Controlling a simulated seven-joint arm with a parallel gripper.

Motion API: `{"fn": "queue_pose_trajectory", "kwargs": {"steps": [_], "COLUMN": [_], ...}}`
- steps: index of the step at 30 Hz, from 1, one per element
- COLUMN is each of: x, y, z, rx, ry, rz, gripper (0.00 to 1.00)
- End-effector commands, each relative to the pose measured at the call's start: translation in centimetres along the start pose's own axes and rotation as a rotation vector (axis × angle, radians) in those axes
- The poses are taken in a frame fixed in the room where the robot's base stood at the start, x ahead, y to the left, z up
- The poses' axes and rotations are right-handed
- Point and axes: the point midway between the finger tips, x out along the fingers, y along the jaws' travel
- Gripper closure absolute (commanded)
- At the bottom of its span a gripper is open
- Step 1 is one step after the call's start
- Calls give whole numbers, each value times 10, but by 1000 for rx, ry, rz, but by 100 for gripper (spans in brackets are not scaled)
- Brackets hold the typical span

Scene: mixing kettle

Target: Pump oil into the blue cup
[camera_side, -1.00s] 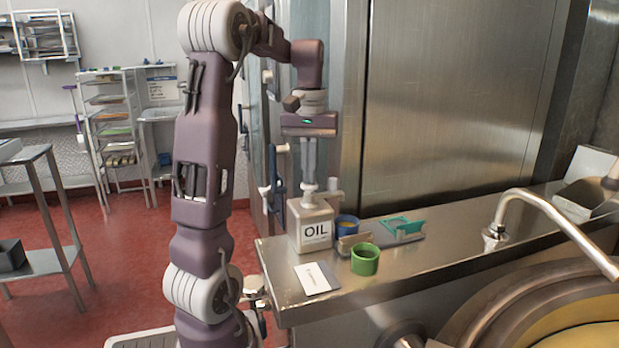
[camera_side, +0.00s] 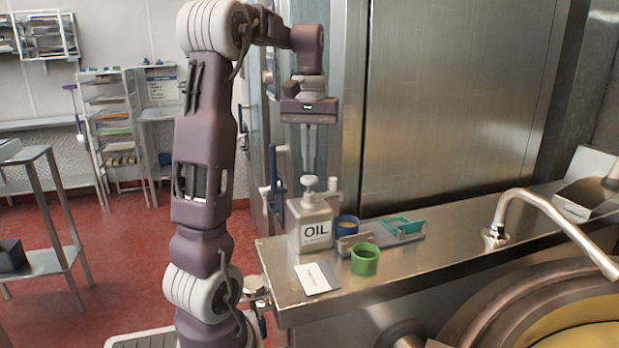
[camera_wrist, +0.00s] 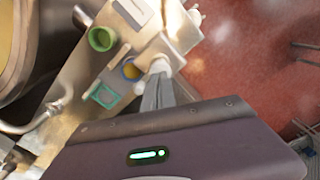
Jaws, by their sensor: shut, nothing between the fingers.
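The white oil pump bottle (camera_side: 313,232), labelled OIL, stands upright on the steel counter, its pump head (camera_side: 310,182) on top. The blue cup (camera_side: 346,226) stands just right of the bottle, with yellowish content visible inside; it also shows in the wrist view (camera_wrist: 131,70). My gripper (camera_side: 308,170) is shut and empty, pointing down just above the pump head. In the wrist view its fingers (camera_wrist: 157,80) overlap the pump, so the exact gap there is hard to tell.
A green cup (camera_side: 365,260) stands in front of the blue cup. A holder with a teal piece (camera_side: 402,226) lies to the right. A white card (camera_side: 312,278) lies at the counter's front. A curved faucet (camera_side: 540,205) and a large kettle (camera_side: 560,315) are at the right.

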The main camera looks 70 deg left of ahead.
Motion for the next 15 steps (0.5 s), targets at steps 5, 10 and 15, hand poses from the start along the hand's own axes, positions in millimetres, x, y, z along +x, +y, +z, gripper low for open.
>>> {"fn": "queue_pose_trajectory", "kwargs": {"steps": [5,10,15], "x": [8,16,24], "y": [0,0,0], "z": [0,0,0], "rx": [0,0,0], "ry": [-1,-1,-2], "rz": [0,0,0], "gripper": [100,100,100]}}
